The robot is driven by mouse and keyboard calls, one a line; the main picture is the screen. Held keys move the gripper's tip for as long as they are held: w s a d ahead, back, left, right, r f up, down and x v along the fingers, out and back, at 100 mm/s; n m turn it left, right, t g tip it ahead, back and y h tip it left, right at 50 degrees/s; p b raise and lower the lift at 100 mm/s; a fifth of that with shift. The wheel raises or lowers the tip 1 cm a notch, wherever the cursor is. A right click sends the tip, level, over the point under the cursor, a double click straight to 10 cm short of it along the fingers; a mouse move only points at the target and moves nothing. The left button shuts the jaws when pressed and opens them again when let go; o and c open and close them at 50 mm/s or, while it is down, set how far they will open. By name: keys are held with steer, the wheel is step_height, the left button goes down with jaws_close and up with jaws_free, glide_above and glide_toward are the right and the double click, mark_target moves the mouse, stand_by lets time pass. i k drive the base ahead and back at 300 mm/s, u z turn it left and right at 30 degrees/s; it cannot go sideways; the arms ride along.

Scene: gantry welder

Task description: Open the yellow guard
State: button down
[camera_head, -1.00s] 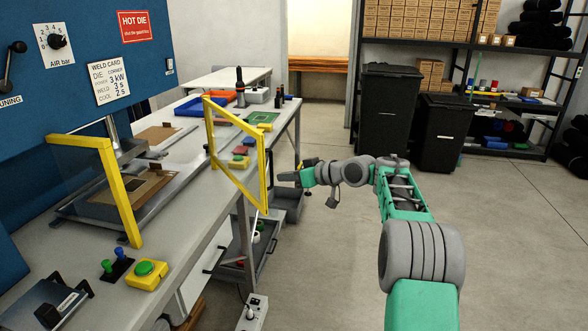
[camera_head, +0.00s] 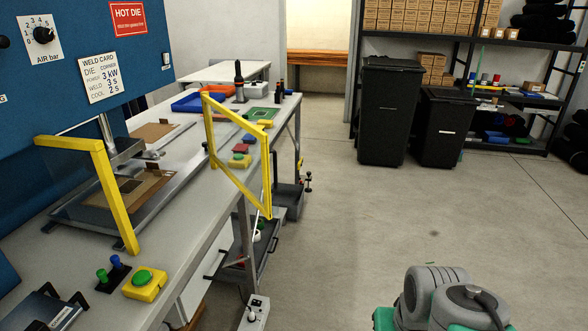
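The yellow guard stands at the work table as two yellow frame parts. One part (camera_head: 268,190) is an open frame that sticks out past the table's front edge, angled away from the table. The other yellow part (camera_head: 115,195) stands at the left, beside the die area, as an upright post with a top bar. The space between the two parts is open to the front. My gripper is not in view. Only green and grey links of my arm show at the bottom right, well apart from the guard.
The work table (camera_head: 185,205) runs along the left. A yellow box with a green button (camera_head: 145,283) sits near its front edge. Dark bins (camera_head: 390,115) and a shelf (camera_head: 500,42) stand at the back right. The floor (camera_head: 370,215) in the middle is clear.

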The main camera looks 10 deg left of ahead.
mark_target(266, 208)
steer(key=i, duration=0.4)
steer(key=u, duration=2.6)
